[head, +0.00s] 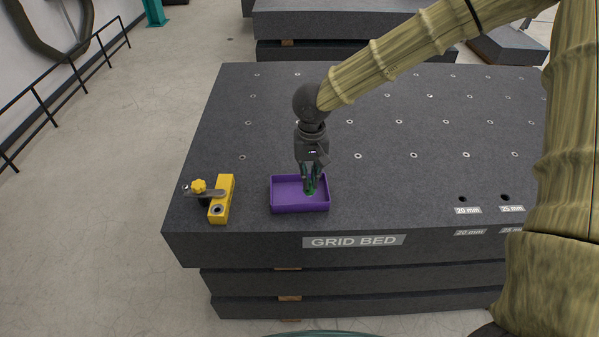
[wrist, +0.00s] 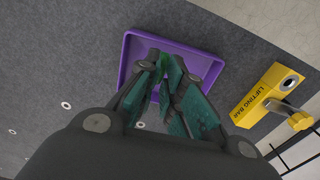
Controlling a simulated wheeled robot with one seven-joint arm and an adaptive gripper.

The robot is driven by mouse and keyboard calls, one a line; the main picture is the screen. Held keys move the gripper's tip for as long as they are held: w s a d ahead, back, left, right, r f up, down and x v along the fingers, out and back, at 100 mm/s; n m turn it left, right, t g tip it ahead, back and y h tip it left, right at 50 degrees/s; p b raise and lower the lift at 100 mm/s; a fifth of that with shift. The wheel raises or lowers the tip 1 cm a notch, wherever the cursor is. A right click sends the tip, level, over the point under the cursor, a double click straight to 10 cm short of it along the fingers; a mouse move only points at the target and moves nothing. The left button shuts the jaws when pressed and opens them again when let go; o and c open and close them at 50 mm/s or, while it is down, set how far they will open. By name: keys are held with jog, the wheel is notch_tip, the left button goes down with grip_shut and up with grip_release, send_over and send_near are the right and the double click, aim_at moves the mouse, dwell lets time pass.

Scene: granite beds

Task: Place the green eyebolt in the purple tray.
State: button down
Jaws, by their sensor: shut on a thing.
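The purple tray (head: 284,203) sits on the dark granite bed near its front edge. It also shows in the wrist view (wrist: 127,60). My gripper (head: 311,188) points down into the tray, over its right part in the head view. It is shut on the green eyebolt (head: 310,191), of which only a small green part shows between the fingers. In the wrist view my gripper (wrist: 172,92) covers most of the eyebolt. I cannot tell whether the eyebolt touches the tray floor.
A yellow lifting bar (head: 221,199) with a knob and clamp arm stands left of the tray. The granite bed (head: 300,112) has a grid of small holes and is clear behind the tray. Two labelled holes (head: 484,198) lie at the right.

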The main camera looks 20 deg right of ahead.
jog(key=shift+w+a+f+p, duration=0.25)
jog(key=shift+w+f+p, duration=0.2)
jog(key=shift+w+f, duration=0.25)
jog(key=shift+w+a+f+p, duration=0.25)
jog(key=shift+w+f+p, duration=0.15)
jog(key=shift+w+f, duration=0.3)
jog(key=shift+w+a+f+p, duration=0.25)
jog(key=shift+w+f+p, duration=0.25)
jog(key=shift+w, duration=0.25)
jog(key=shift+f, duration=0.2)
jog(key=c, duration=1.5)
grip_release()
jog(key=shift+c, duration=0.2)
notch_tip(320, 180, up, 12)
jog(key=b, duration=0.2)
jog(key=shift+r+b, duration=0.15)
jog(key=shift+b, duration=0.2)
